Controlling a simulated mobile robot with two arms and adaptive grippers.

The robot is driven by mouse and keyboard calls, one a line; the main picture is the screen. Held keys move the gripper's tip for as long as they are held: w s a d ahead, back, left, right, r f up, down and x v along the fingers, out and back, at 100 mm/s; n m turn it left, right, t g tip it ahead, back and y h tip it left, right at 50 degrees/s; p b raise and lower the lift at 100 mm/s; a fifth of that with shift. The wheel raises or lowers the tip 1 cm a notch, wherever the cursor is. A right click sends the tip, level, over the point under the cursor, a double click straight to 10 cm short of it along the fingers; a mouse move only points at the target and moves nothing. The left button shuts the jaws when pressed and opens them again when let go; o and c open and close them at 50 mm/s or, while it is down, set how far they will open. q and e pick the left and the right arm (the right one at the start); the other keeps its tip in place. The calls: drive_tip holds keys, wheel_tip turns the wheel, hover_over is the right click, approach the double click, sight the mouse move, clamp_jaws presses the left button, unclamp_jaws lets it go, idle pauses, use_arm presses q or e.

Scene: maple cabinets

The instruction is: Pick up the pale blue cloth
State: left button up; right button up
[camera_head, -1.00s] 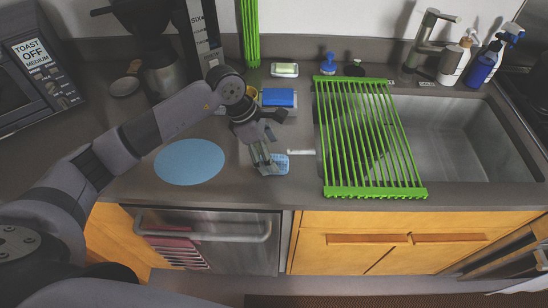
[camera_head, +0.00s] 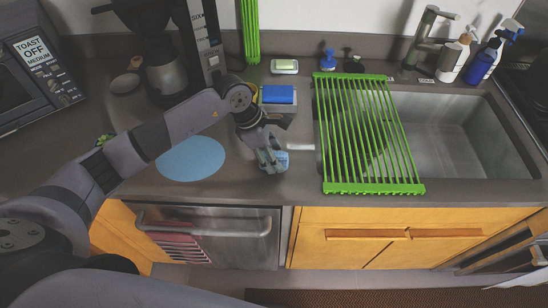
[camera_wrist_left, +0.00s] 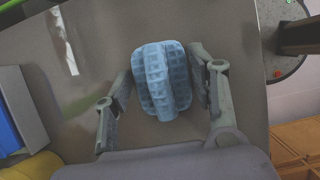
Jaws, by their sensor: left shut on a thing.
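The pale blue cloth (camera_head: 282,161) is at the counter's front, between the round blue mat and the sink. In the left wrist view the cloth (camera_wrist_left: 163,80) is a waffle-textured, bunched piece with a fold down its middle. My left gripper (camera_head: 270,162) points down over it and is shut on it, with one finger on each side. The fingers also show at both sides of the cloth in the left wrist view (camera_wrist_left: 163,68). I cannot tell whether the cloth is clear of the counter. My right gripper is not in view.
A round blue mat (camera_head: 191,159) lies left of the cloth. A green drying rack (camera_head: 366,135) spans part of the sink (camera_head: 445,140) at right. A blue sponge (camera_head: 277,94) is behind the gripper. A coffee maker (camera_head: 165,70) stands at back left.

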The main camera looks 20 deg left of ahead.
use_arm(q)
drive_tip(key=shift+c, duration=1.4)
drive_tip(key=shift+r, duration=0.45)
wheel_tip(320, 180, up, 19)
drive_tip(key=b, duration=0.4)
drive_tip(key=shift+b, duration=0.35)
